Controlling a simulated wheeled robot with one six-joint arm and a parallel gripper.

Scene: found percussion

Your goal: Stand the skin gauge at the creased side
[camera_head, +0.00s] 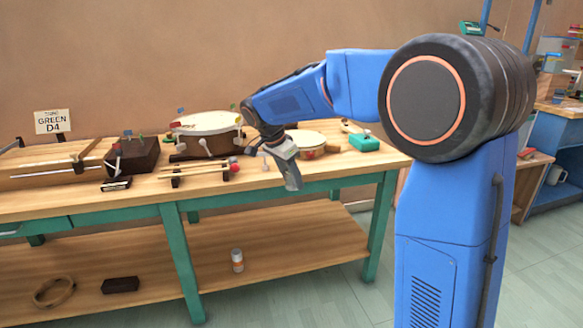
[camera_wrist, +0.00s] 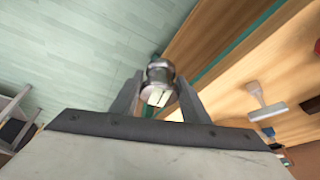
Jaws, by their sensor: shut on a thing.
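My gripper (camera_wrist: 158,100) is shut on a small grey metal thing with a rounded top and a pale lower part (camera_wrist: 160,74), likely the skin gauge. In the head view my gripper (camera_head: 291,178) points down at the bench's front edge; what it holds cannot be made out there. A large drum (camera_head: 207,124) with a pale skin stands at the back of the bench, left of my gripper, with small coloured flags around its rim. A smaller drum (camera_head: 306,142) stands behind my gripper. No crease can be made out on either skin.
The wooden bench (camera_head: 238,190) carries a dark block with coloured pegs (camera_head: 132,153), sticks on a rack (camera_head: 198,173), a green box (camera_head: 363,143) and a sign (camera_head: 53,121). A bottle (camera_head: 237,260) stands on the lower shelf. Floor shows right of the bench.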

